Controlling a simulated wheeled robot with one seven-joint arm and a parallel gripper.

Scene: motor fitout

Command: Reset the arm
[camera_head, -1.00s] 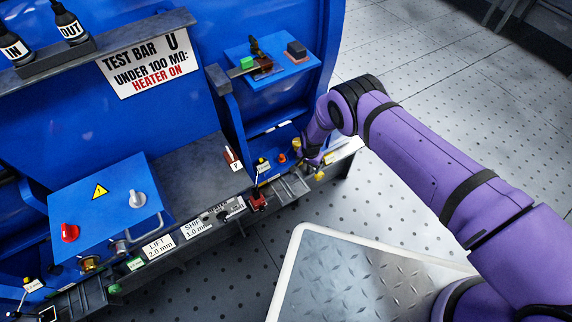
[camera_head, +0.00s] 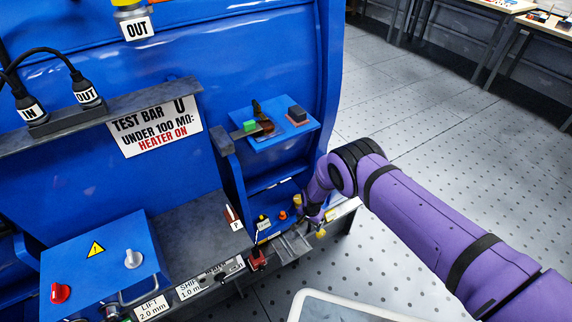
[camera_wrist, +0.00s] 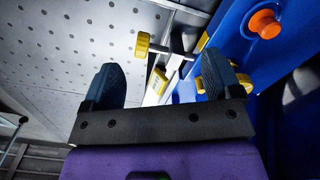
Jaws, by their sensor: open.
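My purple arm (camera_head: 420,215) reaches in from the lower right in the head view, bent at its black elbow-like joint. Its end is low at the right end of the blue machine (camera_head: 110,190), where the gripper is mostly hidden. In the wrist view my gripper (camera_wrist: 165,85) shows two dark fingers spread apart with no object held between them. A yellow knob (camera_wrist: 142,45) on a metal rod lies beyond the fingers. Another yellow part (camera_wrist: 200,84) is close to the right finger; I cannot tell if they touch. An orange knob (camera_wrist: 265,23) is at the upper right.
A blue shelf (camera_head: 300,133) with small parts juts out above my gripper. A blue box (camera_head: 110,265) with red and white knobs sits at the lower left. A white-rimmed plate (camera_head: 345,308) is at the bottom. Open floor (camera_head: 430,125) lies to the right, with tables (camera_head: 500,8) behind.

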